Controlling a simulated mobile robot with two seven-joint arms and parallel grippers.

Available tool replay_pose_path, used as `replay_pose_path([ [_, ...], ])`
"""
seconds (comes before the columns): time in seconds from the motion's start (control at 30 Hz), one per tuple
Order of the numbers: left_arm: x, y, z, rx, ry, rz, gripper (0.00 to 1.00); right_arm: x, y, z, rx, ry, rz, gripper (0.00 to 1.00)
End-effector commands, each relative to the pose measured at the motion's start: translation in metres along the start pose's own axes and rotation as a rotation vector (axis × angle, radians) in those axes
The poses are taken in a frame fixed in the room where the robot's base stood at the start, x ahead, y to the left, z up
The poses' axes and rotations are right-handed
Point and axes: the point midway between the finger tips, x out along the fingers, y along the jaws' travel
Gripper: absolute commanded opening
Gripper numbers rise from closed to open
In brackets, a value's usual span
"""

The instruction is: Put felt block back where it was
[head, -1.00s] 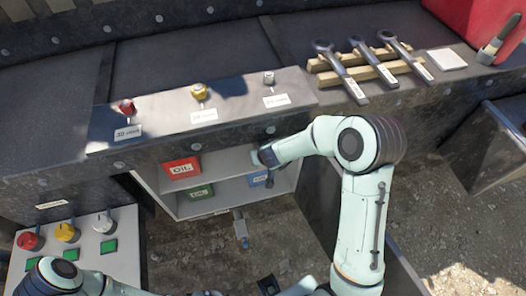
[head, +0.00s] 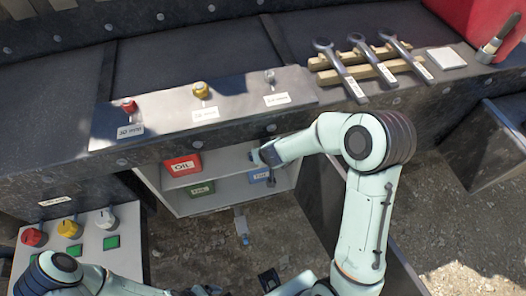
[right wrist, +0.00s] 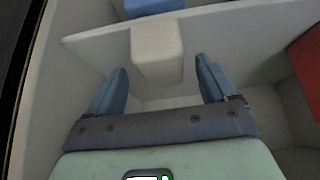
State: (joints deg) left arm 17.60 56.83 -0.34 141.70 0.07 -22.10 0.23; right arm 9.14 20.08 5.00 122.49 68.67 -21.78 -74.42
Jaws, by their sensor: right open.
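A pale cream block (right wrist: 157,50), which looks like the felt block, stands against a pale divider in the right wrist view. My right gripper (right wrist: 160,66) is open, with one blue finger on each side of the block and gaps visible between fingers and block. In the head view the right gripper (head: 268,170) is at the small open shelf cabinet (head: 222,201), and I cannot make out the block there. Part of my left arm shows at the lower left of the head view; its gripper is not visible.
The cabinet holds a red OIL box (head: 183,165), a green box (head: 201,189) and a blue box (head: 259,175). A ledge with knobs (head: 200,90) overhangs it. Wrenches (head: 340,70) lie on wooden strips at the upper right. A button panel (head: 105,232) stands lower left.

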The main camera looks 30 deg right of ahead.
Motion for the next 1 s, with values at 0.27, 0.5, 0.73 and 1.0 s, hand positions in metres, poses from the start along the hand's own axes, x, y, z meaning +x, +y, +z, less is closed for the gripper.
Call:
replay_pose_path([
  [0.27,-0.022,0.011,-0.009,0.005,0.014,0.005,0.85,-0.044,0.0,-0.003,0.001,0.003,0.0,0.85],
  [0.5,-0.023,0.012,-0.009,0.005,0.015,0.005,0.85,-0.018,-0.004,0.047,0.001,-0.09,-0.013,0.85],
  [0.73,-0.023,0.011,-0.009,0.005,0.015,0.005,0.85,0.031,-0.027,0.211,0.058,-0.392,-0.116,0.85],
  [1.0,-0.023,0.011,-0.009,0.005,0.015,0.005,0.85,0.011,-0.057,0.346,0.173,-0.691,-0.239,0.85],
])
